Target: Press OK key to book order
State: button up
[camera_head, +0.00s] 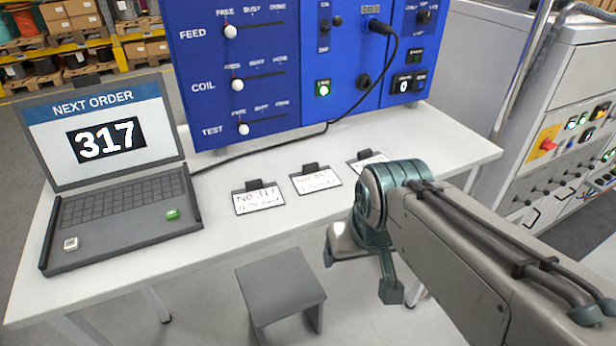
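A grey laptop (120,205) stands open on the left of the white table. Its screen (105,135) reads "NEXT ORDER" and 317. A small green key (172,214) sits at the front right of its keyboard deck; its lettering is too small to read surely. A pale key (70,243) sits at the front left. My gripper (360,274) is at the right, over the table's front edge, well apart from the laptop. Its two teal fingers stand apart with nothing seen between them. Nothing covers the green key.
Several cards on clips lie mid-table; the nearest (259,198) reads "NO 317". A blue panel (290,60) with FEED, COIL and TEST sliders stands behind, with a black cable (335,118) running from it. A grey stool (282,285) stands below the front edge. A cabinet (560,110) is at right.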

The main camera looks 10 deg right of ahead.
aim_at(172, 214)
jog(key=u, duration=1.35)
